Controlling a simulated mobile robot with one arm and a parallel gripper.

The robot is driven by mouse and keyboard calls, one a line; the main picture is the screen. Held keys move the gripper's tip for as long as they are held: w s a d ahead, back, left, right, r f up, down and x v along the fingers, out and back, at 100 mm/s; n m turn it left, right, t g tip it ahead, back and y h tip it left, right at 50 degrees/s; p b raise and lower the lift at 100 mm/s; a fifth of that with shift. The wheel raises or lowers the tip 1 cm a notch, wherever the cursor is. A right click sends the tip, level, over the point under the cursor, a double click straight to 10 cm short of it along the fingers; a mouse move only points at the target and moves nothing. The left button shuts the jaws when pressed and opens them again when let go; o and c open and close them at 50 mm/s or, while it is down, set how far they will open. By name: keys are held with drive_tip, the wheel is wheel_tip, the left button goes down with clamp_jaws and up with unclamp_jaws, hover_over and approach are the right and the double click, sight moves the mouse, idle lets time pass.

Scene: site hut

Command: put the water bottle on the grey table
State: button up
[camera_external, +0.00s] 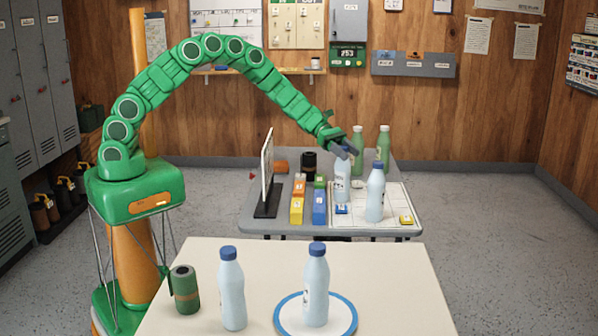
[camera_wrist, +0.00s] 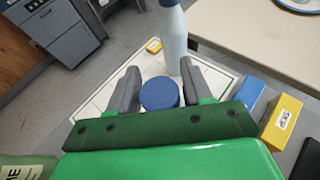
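Several matching pale-blue water bottles with blue caps are in view. In the external view, one water bottle (camera_external: 342,183) is upright at the grey table (camera_external: 276,225), under my gripper (camera_external: 344,150). Its base seems to rest there. In the wrist view, its blue cap (camera_wrist: 160,94) lies between the two fingers of my gripper (camera_wrist: 160,82). The view does not show whether the fingers press on the bottle. A second bottle (camera_external: 375,194) stands close by on the same table. Two more stand on the near cream table, one at left (camera_external: 232,290) and one (camera_external: 316,287) on a blue-rimmed plate (camera_external: 345,318).
A green can (camera_external: 185,290) stands on the cream table, whose right side is bare.

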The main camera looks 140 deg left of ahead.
drive_tip(key=shift+o, duration=1.1)
drive_tip(key=shift+s+r, duration=0.15)
drive_tip(key=shift+r, duration=0.05)
drive_tip(key=v, duration=1.1)
drive_tip(key=shift+s+r, duration=0.2)
drive_tip(key=shift+s, duration=0.1)
